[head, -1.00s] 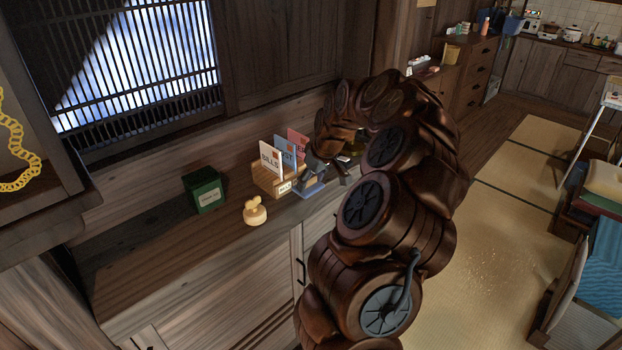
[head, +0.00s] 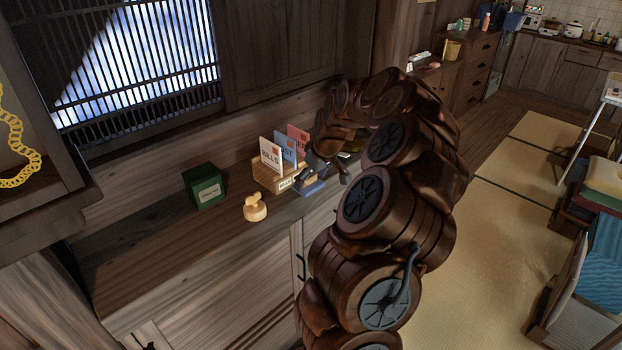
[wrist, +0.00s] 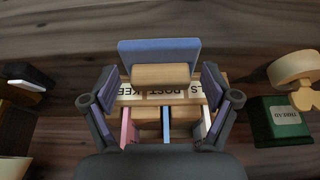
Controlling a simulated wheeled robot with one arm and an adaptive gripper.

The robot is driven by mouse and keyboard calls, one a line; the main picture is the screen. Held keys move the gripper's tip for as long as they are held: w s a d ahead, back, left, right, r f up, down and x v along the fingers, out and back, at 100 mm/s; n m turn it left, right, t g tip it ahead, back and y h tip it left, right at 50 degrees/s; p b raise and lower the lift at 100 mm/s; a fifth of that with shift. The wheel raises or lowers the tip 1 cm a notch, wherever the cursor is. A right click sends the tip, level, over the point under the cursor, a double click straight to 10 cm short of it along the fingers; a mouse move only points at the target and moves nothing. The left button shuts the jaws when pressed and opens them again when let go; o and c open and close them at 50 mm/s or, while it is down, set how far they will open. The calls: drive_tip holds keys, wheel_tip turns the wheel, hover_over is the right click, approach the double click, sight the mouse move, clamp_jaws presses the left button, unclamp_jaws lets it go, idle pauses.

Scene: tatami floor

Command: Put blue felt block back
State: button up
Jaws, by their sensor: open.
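The blue felt block (wrist: 160,48) has a pale wooden grip (wrist: 160,75) and shows between my fingers in the wrist view. In the head view, the felt block (head: 312,188) is at the cabinet top, beside the front of the letter sorter and below my fingers. My gripper (wrist: 160,92) is open, one finger on each side of the wooden grip, with gaps to it. My gripper also shows in the head view (head: 328,172). The wooden letter sorter (head: 266,179) holds white, blue and pink cards. Its label shows in the wrist view, partly covered by the grip.
Dark items (wrist: 22,85) lie at the wrist view's left edge. The cabinet top's left part is clear.

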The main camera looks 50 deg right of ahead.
drive_tip(key=shift+r, duration=0.15)
drive_tip(key=shift+r, duration=0.15)
drive_tip(key=b+v, duration=0.2)
drive_tip(key=v, duration=0.9)
drive_tip(key=shift+s+r+b, duration=0.2)
drive_tip(key=shift+r+b, duration=0.15)
drive_tip(key=s+a+n+g+y, duration=0.1)
drive_tip(key=s+a, duration=0.1)
drive_tip(key=a, duration=1.1)
drive_tip(key=s+a+n+g, duration=0.1)
drive_tip(key=s+a, duration=0.1)
drive_tip(key=a, duration=1.1)
drive_tip(key=s+a+f+g, duration=0.1)
drive_tip(key=s+a+f, duration=0.2)
drive_tip(key=s, duration=0.4)
drive_tip(key=s+a+f+m+g, duration=0.1)
drive_tip(key=s+a+f, duration=0.2)
drive_tip(key=s, duration=0.4)
drive_tip(key=s+a+f+g+h, duration=0.1)
drive_tip(key=s+a+f+g, duration=0.1)
drive_tip(key=s+a, duration=0.3)
drive_tip(key=shift+s+a+f+m, duration=0.2)
drive_tip(key=shift+s+f+m, duration=0.2)
drive_tip(key=shift+s+f, duration=0.5)
drive_tip(key=shift+s+r, duration=0.15)
drive_tip(key=shift+r, duration=0.1)
